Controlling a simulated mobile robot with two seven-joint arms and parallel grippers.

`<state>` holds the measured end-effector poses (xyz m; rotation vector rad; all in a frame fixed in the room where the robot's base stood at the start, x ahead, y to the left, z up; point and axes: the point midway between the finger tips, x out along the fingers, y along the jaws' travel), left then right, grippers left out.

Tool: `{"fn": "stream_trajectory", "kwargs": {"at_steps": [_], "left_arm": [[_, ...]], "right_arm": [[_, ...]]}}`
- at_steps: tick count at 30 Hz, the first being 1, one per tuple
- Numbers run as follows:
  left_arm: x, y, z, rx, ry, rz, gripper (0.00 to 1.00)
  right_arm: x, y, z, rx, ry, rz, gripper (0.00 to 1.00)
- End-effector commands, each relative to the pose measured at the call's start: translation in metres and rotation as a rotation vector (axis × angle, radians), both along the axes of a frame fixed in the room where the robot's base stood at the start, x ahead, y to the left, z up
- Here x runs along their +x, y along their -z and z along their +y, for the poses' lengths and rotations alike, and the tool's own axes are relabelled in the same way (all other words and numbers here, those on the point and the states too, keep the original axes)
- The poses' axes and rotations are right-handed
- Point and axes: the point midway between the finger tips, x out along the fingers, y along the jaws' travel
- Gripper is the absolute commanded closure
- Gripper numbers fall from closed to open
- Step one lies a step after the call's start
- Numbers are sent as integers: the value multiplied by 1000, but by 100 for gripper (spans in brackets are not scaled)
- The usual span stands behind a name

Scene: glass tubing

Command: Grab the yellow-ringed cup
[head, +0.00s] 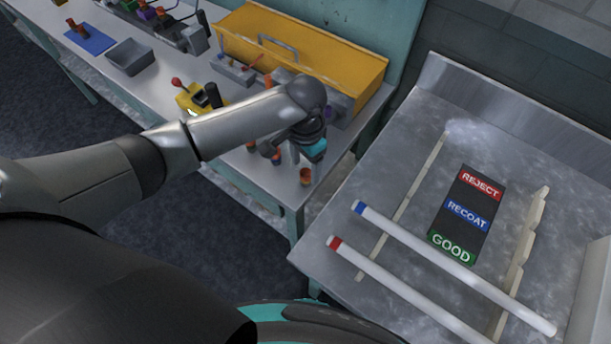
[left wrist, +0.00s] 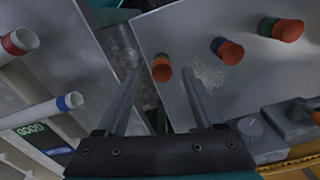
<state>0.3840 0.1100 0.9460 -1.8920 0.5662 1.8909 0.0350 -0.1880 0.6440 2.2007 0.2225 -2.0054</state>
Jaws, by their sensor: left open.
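Several small orange cups stand on the grey bench. The cup nearest the bench corner (head: 305,176) also shows between my finger lines in the left wrist view (left wrist: 162,70); its ring looks yellowish-brown, but is hard to make out. Beside it are a blue-ringed cup (left wrist: 229,50) and a green-ringed cup (left wrist: 282,29). My left gripper (head: 303,157) is over the bench corner, open and empty, pointing down. In the left wrist view its two fingers (left wrist: 160,82) stand apart on either side of the corner cup, with no contact visible. My right gripper is not in view.
A yellow case (head: 345,62) stands at the bench's back. A grey tray (head: 130,57) and a blue mat (head: 90,40) lie further left. Right, across a gap, a metal table (head: 410,120) holds two white tubes (head: 455,268) and a REJECT/RECOAT/GOOD board (head: 466,214).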

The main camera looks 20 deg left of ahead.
Motion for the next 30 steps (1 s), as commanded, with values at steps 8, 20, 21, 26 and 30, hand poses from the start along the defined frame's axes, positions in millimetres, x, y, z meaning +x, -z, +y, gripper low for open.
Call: {"fn": "stream_trajectory", "kwargs": {"at_steps": [8, 20, 21, 26, 30], "left_arm": [[2, 36, 1, 1, 0, 0, 31], [2, 38, 1, 2, 1, -1, 45], [2, 38, 1, 2, 1, -1, 50], [2, 38, 2, 2, 1, -1, 68], [3, 38, 2, 2, 1, -1, 84]], "right_arm": [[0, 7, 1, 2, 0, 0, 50], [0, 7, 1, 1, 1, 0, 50], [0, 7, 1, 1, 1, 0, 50], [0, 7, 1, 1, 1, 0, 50], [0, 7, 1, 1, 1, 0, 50]]}}
